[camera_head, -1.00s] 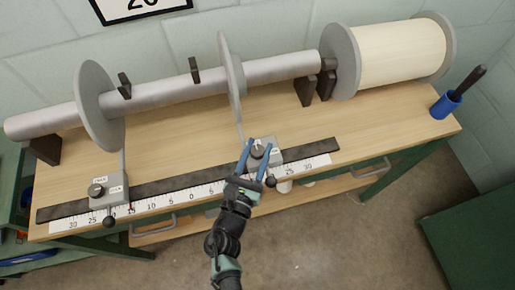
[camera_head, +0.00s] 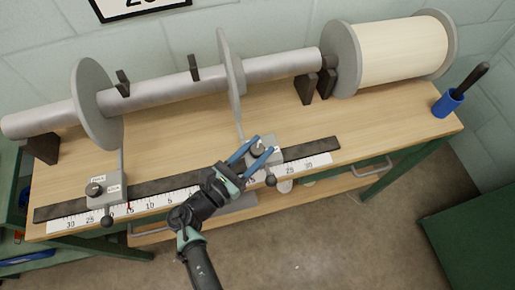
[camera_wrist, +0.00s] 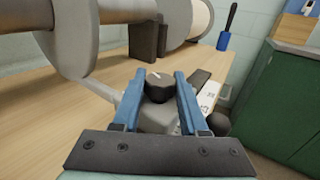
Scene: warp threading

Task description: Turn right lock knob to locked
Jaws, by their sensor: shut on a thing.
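The right lock knob is a dark round knob (camera_wrist: 159,86) with a pale pointer mark, on top of the grey right block; in the wrist view it sits between my two blue fingers. My gripper (camera_head: 256,147) is shut on that knob. In the head view the fingers partly cover the knob and the right block (camera_head: 272,143). The labels on the right block are hidden. The left block (camera_head: 107,192) has a similar dark knob (camera_head: 94,190) and small labels.
A ruler scale (camera_head: 172,198) and a dark rail (camera_head: 68,210) run along the bench front. Two grey discs (camera_head: 97,104) (camera_head: 230,85) stand on a long metal shaft (camera_head: 160,92). A spool (camera_head: 403,53) and a blue cup (camera_head: 446,104) are at the right.

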